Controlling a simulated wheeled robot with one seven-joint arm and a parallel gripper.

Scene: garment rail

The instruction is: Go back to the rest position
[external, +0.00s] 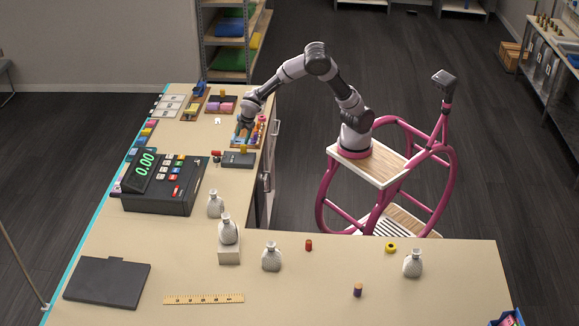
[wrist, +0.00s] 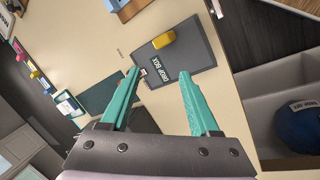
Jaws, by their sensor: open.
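My gripper (external: 241,130) is at the end of my raised, bent arm, over the counter's right edge near the back in the external view. In the wrist view its two teal fingers (wrist: 160,74) stand apart with nothing held between them. Beyond the fingertips lies a dark pad labelled DROP BOX (wrist: 200,45), with a yellow block (wrist: 164,39) on it. The pad also shows in the external view (external: 238,161), just in front of my gripper. The gripper's exact height above the counter is hard to tell.
A black register (external: 157,198) stands left of the pad. A small tray (external: 246,140) of coloured items is by my gripper. Open floor (external: 400,75) lies behind my base.

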